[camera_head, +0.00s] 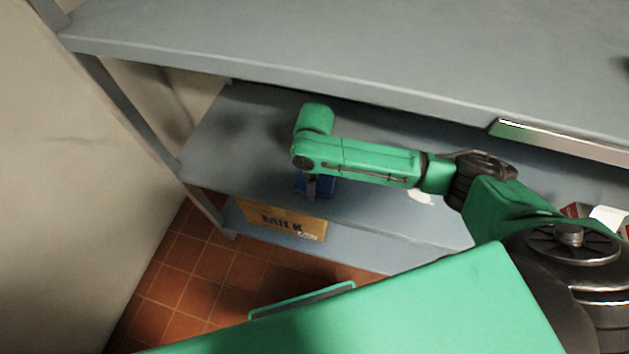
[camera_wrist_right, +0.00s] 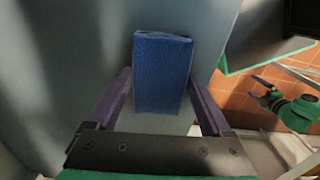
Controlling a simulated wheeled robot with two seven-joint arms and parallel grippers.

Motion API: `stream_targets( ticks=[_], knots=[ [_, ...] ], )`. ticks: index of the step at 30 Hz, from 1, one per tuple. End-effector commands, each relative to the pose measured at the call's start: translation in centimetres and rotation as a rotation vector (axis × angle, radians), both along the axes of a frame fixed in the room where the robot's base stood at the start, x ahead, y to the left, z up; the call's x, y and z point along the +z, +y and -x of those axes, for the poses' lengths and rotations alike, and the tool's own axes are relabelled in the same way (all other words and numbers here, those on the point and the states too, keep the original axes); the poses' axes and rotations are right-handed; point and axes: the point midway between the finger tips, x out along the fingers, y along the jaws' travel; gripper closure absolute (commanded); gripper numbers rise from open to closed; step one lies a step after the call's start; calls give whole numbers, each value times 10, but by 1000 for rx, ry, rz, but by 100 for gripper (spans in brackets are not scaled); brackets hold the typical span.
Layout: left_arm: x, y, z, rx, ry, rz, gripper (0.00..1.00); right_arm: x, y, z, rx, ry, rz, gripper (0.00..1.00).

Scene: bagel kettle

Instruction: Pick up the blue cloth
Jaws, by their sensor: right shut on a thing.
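The blue cloth (camera_wrist_right: 163,75) is a folded, upright-looking block in the middle of the right wrist view. My right gripper (camera_wrist_right: 160,82) has a purple-grey finger on each side of it and is shut on it. In the head view, a small part of the blue cloth (camera_head: 326,187) shows below the end of my right arm, over the middle shelf. My right gripper (camera_head: 311,187) points down there, and one finger shows in front of the cloth. My arm hides the rest.
The middle shelf (camera_head: 250,130) lies under a grey upper counter (camera_head: 300,40), close above my arm. A cardboard box marked MILK (camera_head: 262,219) stands on the bottom shelf. A shelf post (camera_head: 130,110) is at left. A white object (camera_head: 421,197) lies right of the cloth.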

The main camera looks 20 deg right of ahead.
Motion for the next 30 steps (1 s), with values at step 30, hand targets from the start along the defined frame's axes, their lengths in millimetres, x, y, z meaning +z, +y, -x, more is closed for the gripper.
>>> stream_targets(
  ticks=[30],
  knots=[
    [7,1,2,1,4,-2,0,35,90,141,3,3,-4,70]
  ],
)
